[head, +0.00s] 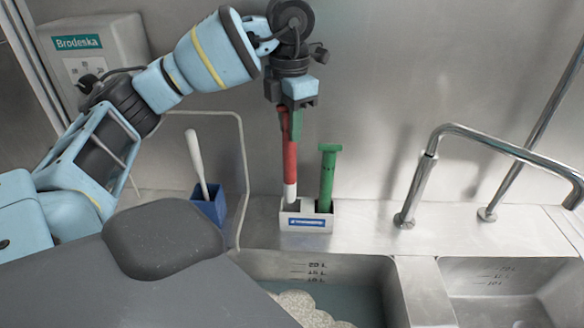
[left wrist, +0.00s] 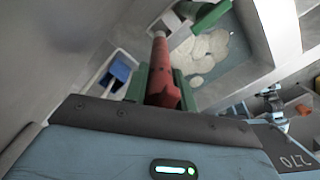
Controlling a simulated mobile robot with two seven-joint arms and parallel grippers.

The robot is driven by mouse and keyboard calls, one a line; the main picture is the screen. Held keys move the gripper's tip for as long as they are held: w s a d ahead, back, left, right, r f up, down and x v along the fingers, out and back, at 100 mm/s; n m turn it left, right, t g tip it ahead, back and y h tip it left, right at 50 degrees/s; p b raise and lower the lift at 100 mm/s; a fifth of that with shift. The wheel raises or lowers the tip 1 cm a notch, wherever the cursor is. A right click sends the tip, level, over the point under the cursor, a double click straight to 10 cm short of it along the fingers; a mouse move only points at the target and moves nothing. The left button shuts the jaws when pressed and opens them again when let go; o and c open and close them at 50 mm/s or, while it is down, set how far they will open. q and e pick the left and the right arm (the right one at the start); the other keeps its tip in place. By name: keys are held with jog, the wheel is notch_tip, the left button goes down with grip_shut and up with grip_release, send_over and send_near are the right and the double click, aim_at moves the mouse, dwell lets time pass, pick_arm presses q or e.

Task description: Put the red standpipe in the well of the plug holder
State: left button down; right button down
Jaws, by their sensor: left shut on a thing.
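My left gripper (head: 291,118) is shut on the upper part of the red standpipe (head: 290,160), which hangs nearly upright with its white end down. The plug holder (head: 306,222) is a small white box with a blue label on the steel ledge. The white end is at the mouth of the holder's left well; I cannot tell whether it is inside. A green standpipe (head: 327,178) stands in the right well. In the left wrist view, the red standpipe (left wrist: 163,72) lies between the green finger pads, its white end towards the holder (left wrist: 177,32). My right gripper is not in view.
A blue cup (head: 210,205) with a white-handled brush (head: 196,158) stands left of the holder. A steel tap (head: 420,180) rises at the right. A sink basin (head: 370,268) with water and pale round things lies in front. A Brodeska dispenser (head: 110,45) hangs on the wall.

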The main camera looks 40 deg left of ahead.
aim_at(292, 160)
pick_arm(q)
jog(key=f, duration=0.5)
jog(key=shift+w, duration=0.2)
jog(key=shift+f, duration=2)
jog(key=c, duration=1.1)
grip_release()
jog(key=shift+f, duration=0.1)
jog(key=shift+c, duration=0.2)
